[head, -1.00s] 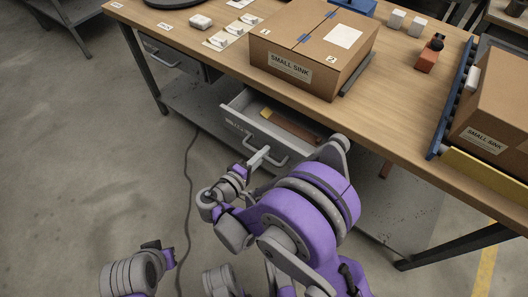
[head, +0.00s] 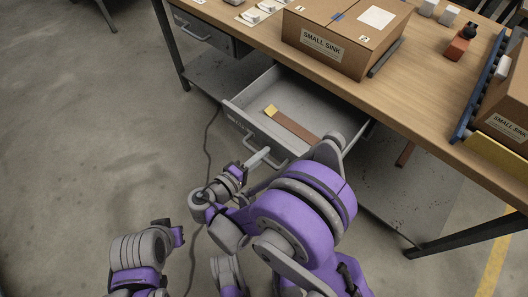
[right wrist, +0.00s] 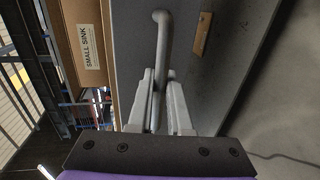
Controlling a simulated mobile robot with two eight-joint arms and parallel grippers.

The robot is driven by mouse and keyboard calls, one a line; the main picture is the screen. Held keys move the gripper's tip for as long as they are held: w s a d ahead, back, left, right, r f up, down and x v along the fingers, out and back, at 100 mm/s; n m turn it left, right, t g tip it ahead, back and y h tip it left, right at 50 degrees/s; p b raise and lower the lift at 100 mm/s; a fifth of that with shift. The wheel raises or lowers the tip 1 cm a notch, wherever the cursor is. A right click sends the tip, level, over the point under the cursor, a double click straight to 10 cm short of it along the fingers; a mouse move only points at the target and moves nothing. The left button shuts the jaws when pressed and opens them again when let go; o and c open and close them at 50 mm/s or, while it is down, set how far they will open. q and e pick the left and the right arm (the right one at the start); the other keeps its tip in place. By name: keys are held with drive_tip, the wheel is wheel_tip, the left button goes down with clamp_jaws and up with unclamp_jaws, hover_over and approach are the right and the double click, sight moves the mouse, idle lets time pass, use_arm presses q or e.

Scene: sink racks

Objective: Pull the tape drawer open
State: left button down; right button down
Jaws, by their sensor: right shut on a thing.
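The grey drawer (head: 234,114) stands pulled out from under the wooden table. Its front has lettering too small to read. My right gripper (head: 263,155) is shut on the drawer's bar handle (head: 246,143). In the right wrist view, the grey handle (right wrist: 162,45) runs between the two fingers of the right gripper (right wrist: 160,92), against the grey drawer front. A brown strip with a yellow end (head: 292,125) lies inside the drawer. My left arm shows at the lower left of the head view, but its gripper fingers do not show.
A cardboard box marked SMALL SINK (head: 345,35) sits on the wooden table (head: 425,95) above the drawer. A second closed drawer (head: 203,32) is to the left. A lower shelf (head: 215,75) is under the table. The floor in front is open, with a dark cable.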

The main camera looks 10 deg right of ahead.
drive_tip(key=c, duration=0.8)
unclamp_jaws()
drive_tip(key=shift+c, duration=0.2)
use_arm(q)
drive_tip(key=shift+s, duration=0.1)
use_arm(e)
drive_tip(key=shift+a, duration=0.1)
